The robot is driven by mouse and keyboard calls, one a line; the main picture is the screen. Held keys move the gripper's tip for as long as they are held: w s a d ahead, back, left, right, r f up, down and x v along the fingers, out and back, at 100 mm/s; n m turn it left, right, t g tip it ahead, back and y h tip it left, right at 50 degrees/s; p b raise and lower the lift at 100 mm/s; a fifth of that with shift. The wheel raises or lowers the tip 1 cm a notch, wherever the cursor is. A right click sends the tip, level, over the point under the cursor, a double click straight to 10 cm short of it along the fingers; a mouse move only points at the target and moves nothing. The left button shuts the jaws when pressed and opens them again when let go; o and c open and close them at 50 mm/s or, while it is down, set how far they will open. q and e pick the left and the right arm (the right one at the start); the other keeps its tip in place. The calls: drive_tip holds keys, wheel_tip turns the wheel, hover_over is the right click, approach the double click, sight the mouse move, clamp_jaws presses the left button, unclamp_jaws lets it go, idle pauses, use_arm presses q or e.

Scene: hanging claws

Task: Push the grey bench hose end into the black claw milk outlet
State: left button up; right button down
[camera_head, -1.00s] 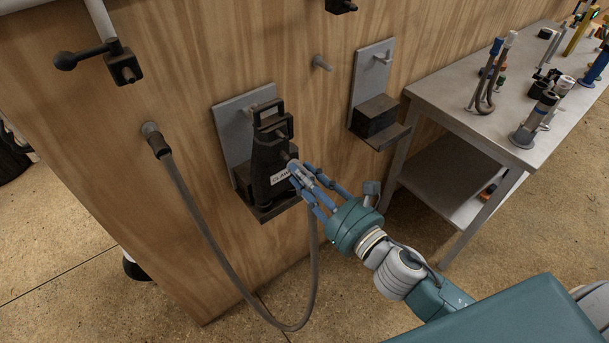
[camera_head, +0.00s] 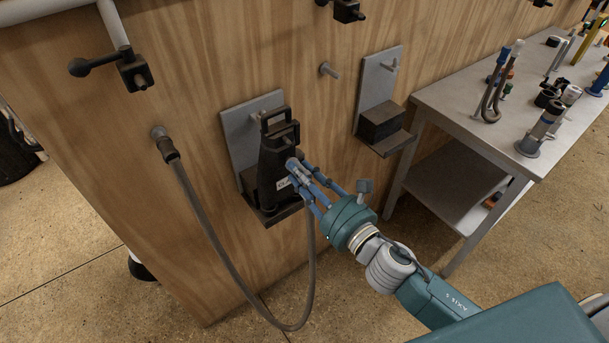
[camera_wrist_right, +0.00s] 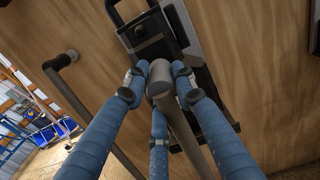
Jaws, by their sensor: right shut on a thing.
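The black claw (camera_head: 276,150) sits on a bracket with a grey back plate on the wooden wall. The grey hose (camera_head: 217,245) runs from a wall fitting at the left, hangs in a loop and rises to my right gripper (camera_head: 297,176). In the right wrist view the gripper (camera_wrist_right: 161,78) is shut around the hose end (camera_wrist_right: 160,77), which points at the claw body (camera_wrist_right: 165,42). The hose end is very close to the claw's front. The outlet is hidden behind the hose end and fingers, so I cannot tell whether they touch. My left gripper is not in view.
An empty bracket (camera_head: 381,125) is on the wall right of the claw. A metal bench (camera_head: 470,117) with several hoses and fittings stands at the right. A black-handled valve (camera_head: 130,72) is at the upper left. The floor below is clear.

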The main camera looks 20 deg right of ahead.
drive_tip(key=shift+w+a, duration=0.15)
drive_tip(key=shift+w, duration=0.25)
drive_tip(key=c, duration=1.3)
unclamp_jaws()
drive_tip(key=shift+c, duration=0.2)
drive_tip(key=v, duration=1.2)
drive_tip(key=s+d+f+m+g+h, duration=0.25)
drive_tip(key=f+m, duration=0.35)
drive_tip(key=f, duration=0.6)
drive_tip(key=s+d+f+m+g+h, duration=0.1)
drive_tip(key=d+f+m+g, duration=0.15)
drive_tip(key=f+m, duration=0.7)
drive_tip(key=s+d+f+m+g+h, duration=0.1)
drive_tip(key=s+d+f+m+h, duration=0.15)
drive_tip(key=f, duration=1.15)
drive_tip(key=s+f+m+g, duration=0.5)
drive_tip(key=s+f+m, duration=0.55)
drive_tip(key=f, duration=0.45)
drive_tip(key=s+f+m+g, duration=0.2)
drive_tip(key=s+f+m, duration=0.2)
drive_tip(key=s, duration=0.5)
drive_tip(key=s+a+f+m+g, duration=0.1)
drive_tip(key=s+f+m+g, duration=0.2)
drive_tip(key=s, duration=0.6)
wheel_tip(320, 180, down, 3)
drive_tip(key=shift+s+a+r+m, duration=0.1)
drive_tip(key=shift+s+a+m, duration=0.2)
drive_tip(key=shift+m, duration=0.75)
